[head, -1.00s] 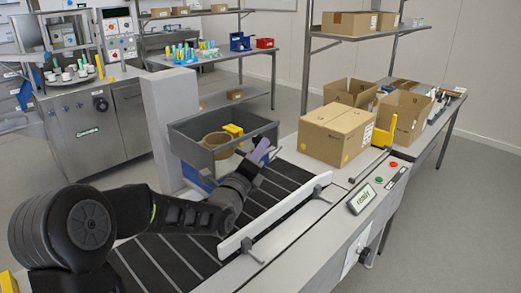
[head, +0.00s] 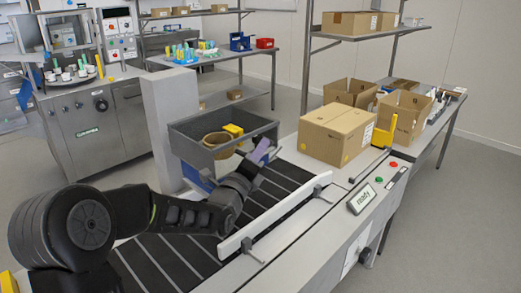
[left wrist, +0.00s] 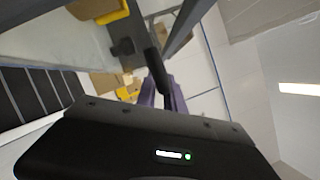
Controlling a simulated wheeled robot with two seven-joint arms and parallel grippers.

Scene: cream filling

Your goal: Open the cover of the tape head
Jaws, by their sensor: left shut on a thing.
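My left gripper (head: 266,152), with lavender fingers, is at the near right corner of a grey open-topped frame (head: 196,152) above the conveyor. A brown tape roll (head: 215,139) and a yellow part (head: 233,131) show inside the frame. In the left wrist view my gripper (left wrist: 165,97) is shut on a dark bar (left wrist: 153,66) that runs up from the fingers. I cannot tell clearly which part is the cover or how far open it is. My right gripper is not in view.
The dark conveyor belt (head: 187,258) runs under my left arm, with a white side rail (head: 283,213) along it. A closed carton (head: 336,133) stands beyond the belt. A control panel with buttons (head: 379,180) is at the right. A grey post (head: 169,130) stands left of the frame.

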